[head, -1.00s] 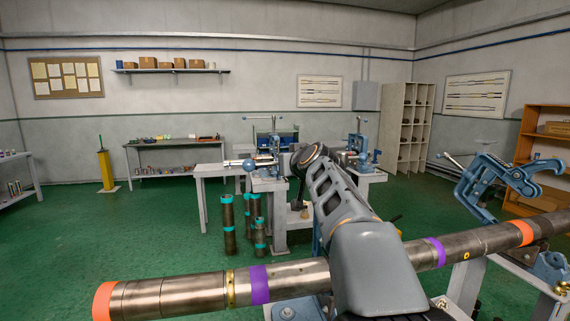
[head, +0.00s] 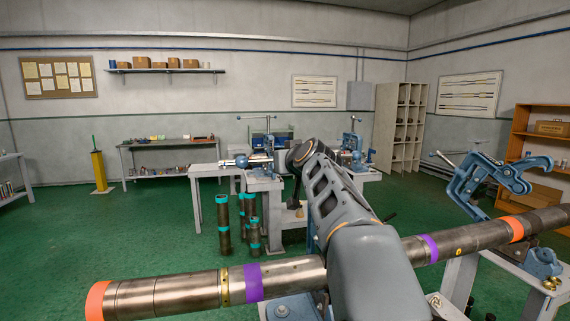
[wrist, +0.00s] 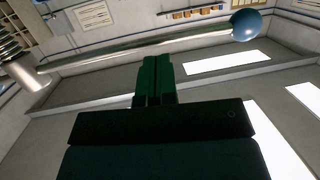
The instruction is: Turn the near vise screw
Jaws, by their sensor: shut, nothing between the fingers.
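In the wrist view, which is upside down, my gripper (wrist: 153,75) is shut and empty. A steel handle bar (wrist: 140,48) with a blue ball (wrist: 246,25) on one end crosses beyond the fingertips, apart from them in the picture. A bright hub and a threaded screw (wrist: 10,48) show at the left edge. In the head view my forearm hides my gripper. A blue vise with a hook-shaped arm (head: 492,178) stands open at the right. Blue vises also stand on benches farther off, one at centre left (head: 262,158) and one at centre right (head: 354,150). I cannot tell which one the wrist view shows.
A long steel pipe (head: 180,291) with orange ends and purple bands lies across the front, passing behind my arm. Several short pipes (head: 223,222) stand on the green floor. A shelving unit (head: 400,130) stands at the back.

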